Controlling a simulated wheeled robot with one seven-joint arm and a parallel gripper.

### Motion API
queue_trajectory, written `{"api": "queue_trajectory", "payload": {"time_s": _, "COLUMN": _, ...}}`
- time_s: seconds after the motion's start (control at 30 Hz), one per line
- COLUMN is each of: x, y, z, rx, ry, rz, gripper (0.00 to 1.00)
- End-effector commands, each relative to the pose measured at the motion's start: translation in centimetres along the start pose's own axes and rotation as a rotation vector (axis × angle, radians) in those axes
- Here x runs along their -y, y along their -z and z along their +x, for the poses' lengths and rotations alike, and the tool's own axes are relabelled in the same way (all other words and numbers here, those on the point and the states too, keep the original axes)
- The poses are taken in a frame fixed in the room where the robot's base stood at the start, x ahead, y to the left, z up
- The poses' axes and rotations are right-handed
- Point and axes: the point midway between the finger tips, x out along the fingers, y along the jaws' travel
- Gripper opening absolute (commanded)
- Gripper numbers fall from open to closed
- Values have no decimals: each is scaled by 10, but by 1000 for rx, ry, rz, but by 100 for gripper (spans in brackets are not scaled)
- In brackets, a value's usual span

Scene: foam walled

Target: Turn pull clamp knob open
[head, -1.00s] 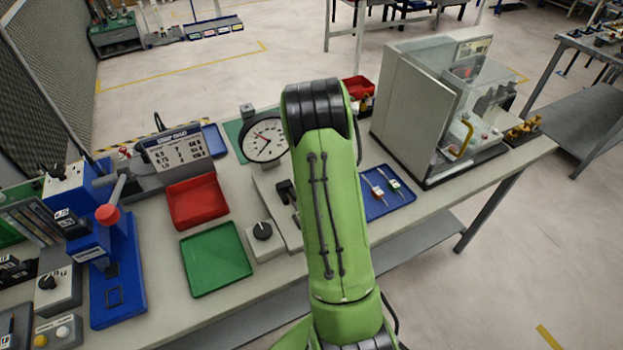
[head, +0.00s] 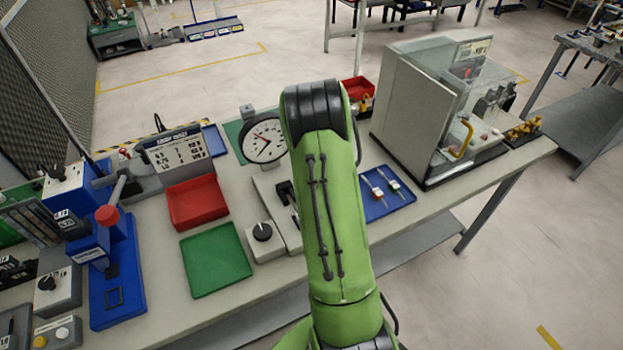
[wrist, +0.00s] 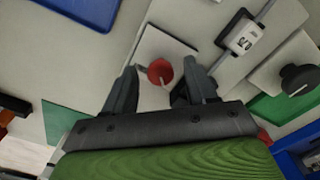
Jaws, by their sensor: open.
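A red round knob (wrist: 159,72) with a pale pointer mark on it sits on a white plate (wrist: 173,47) in the wrist view; it looks like the pull clamp knob. My gripper (wrist: 160,84) is open, with one dark finger on each side of the red knob. I see a gap on both sides, and I cannot tell how far above it the fingertips are. In the head view my green arm hides the gripper and this knob. A dial gauge (head: 262,140) stands just left of the arm.
A black knob on a grey box (head: 262,231) stands left of my arm and also shows in the wrist view (wrist: 299,80). A green tray (head: 215,260), a red tray (head: 197,203) and a blue tray (head: 372,209) lie nearby. A clear-fronted cabinet (head: 420,110) stands right.

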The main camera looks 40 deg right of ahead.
Motion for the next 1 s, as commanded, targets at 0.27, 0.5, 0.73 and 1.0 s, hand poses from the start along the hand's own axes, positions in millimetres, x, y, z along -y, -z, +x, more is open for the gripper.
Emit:
{"api": "queue_trajectory", "payload": {"time_s": 0.27, "x": -1, "y": 0, "z": -27, "rx": -3, "ry": -5, "rz": 0, "gripper": 57}}
{"api": "queue_trajectory", "payload": {"time_s": 0.5, "x": -1, "y": 1, "z": -97, "rx": -3, "ry": -5, "rz": 0, "gripper": 57}}
{"api": "queue_trajectory", "payload": {"time_s": 0.73, "x": -1, "y": 0, "z": -148, "rx": -2, "ry": -2, "rz": 0, "gripper": 57}}
{"api": "queue_trajectory", "payload": {"time_s": 1.0, "x": 0, "y": 0, "z": -158, "rx": 0, "ry": 0, "rz": 1, "gripper": 57}}
